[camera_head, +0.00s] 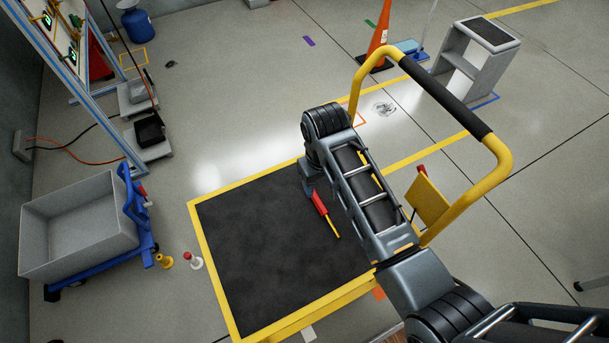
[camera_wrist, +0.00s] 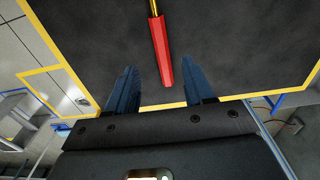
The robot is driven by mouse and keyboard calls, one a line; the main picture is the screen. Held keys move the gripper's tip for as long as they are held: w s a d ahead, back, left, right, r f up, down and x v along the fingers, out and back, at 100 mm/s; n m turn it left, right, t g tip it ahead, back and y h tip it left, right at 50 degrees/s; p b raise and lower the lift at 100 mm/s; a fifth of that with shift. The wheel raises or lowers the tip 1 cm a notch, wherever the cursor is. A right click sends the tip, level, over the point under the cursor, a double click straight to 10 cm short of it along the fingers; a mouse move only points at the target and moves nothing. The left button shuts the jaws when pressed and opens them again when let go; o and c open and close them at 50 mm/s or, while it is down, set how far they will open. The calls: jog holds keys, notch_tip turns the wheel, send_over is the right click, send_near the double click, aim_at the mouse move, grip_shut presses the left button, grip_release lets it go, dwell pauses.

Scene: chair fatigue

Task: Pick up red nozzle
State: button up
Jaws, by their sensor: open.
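The red nozzle (camera_head: 320,203) has a red body and a thin yellow tip. It lies on the black top of a yellow-edged cart (camera_head: 250,250). In the wrist view the red nozzle (camera_wrist: 160,53) shows ahead of my gripper, between the lines of the two fingers, with its red end towards me. In the head view my gripper (camera_head: 307,188) is mostly hidden behind my arm, just left of the nozzle.
The cart's yellow handle (camera_head: 362,68) arches behind and beside my arm. A grey bin (camera_head: 80,222) on a blue trolley stands at left. A yellow piece (camera_head: 164,261) and a white-and-red piece (camera_head: 193,261) stand on the floor. An orange cone (camera_head: 379,45) and grey steps (camera_head: 478,60) are farther back.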

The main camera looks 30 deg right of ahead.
aim_at(315, 195)
jog(key=shift+w+a+r, duration=0.2)
jog(key=shift+w+a, duration=0.05)
jog(key=shift+w, duration=0.3)
jog(key=shift+w+f, duration=0.15)
jog(key=f, duration=0.7)
jog(key=shift+d+f, duration=0.15)
jog(key=shift+d, duration=0.05)
jog(key=shift+c, duration=0.2)
grip_shut()
